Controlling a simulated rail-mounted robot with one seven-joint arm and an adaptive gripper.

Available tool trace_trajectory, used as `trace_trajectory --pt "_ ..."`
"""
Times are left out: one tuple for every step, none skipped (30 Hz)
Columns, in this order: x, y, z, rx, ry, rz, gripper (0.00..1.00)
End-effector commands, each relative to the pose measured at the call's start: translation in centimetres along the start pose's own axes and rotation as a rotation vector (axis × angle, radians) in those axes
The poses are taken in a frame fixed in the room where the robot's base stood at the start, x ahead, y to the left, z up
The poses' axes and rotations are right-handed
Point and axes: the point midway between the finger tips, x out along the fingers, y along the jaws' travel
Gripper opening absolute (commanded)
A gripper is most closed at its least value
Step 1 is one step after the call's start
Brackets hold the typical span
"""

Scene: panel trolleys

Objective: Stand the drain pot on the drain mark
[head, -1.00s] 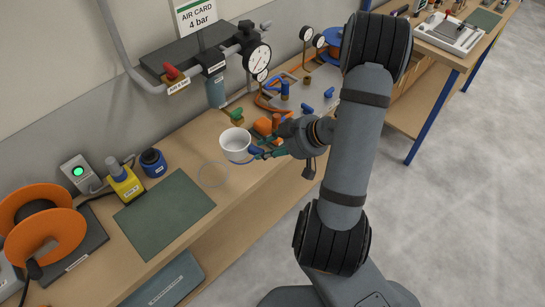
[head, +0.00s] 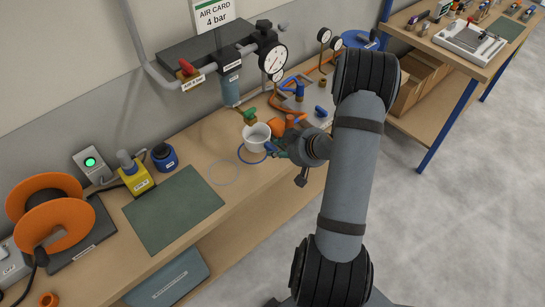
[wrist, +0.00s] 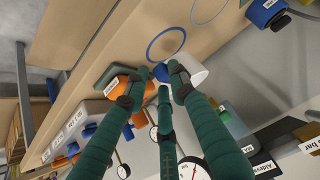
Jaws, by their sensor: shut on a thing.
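The drain pot (head: 257,138) is a white, open-topped cup with a blue grip part. My gripper (head: 277,149) is shut on that blue part, at the pot's side. The wrist view shows the pot (wrist: 196,73) beside the green fingers, with the blue part between the fingertips (wrist: 165,72). A blue ring (head: 240,157) is marked on the bench, partly hidden behind the pot in the head view. A thin grey ring (head: 224,184) lies left of it. I cannot tell which ring is the drain mark, or whether the pot touches the bench.
A filter bowl (head: 230,92) and gauge (head: 273,58) hang above the bench behind the pot. An orange block (head: 278,126) and a green-handled valve (head: 250,116) stand close by.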

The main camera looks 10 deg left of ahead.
Motion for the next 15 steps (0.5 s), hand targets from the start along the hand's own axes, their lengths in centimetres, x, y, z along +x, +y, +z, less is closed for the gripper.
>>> trace_trajectory --pt "0.7 -0.4 -0.2 -0.001 0.000 -0.001 0.00" --pt "1.1 -0.6 -0.3 0.000 0.000 -0.001 0.00" --pt "1.5 -0.8 -0.3 0.001 0.000 0.000 0.00" --pt "1.7 -0.8 -0.4 0.001 0.000 0.001 0.00" --pt "1.9 -0.9 -0.4 0.001 0.000 0.001 0.00" --pt "2.1 -1.0 -0.3 0.002 0.000 0.001 0.00" --pt "2.2 -1.0 -0.3 0.003 0.000 0.002 0.00" --pt "2.4 -1.0 -0.2 0.003 0.000 0.002 0.00" --pt "2.6 -1.0 0.1 0.003 -0.001 0.001 0.00" --pt "2.9 -1.0 0.4 0.004 -0.002 0.001 0.00" --pt "3.2 -1.0 0.7 0.004 -0.003 0.000 0.00" --pt "3.6 -1.0 1.1 0.005 -0.002 0.000 0.00" --pt "3.9 -1.0 1.4 0.004 -0.002 0.000 0.00" --pt "4.1 -1.0 1.6 0.003 -0.002 0.000 0.00" --pt "4.4 -0.9 1.9 0.003 -0.001 0.001 0.00"
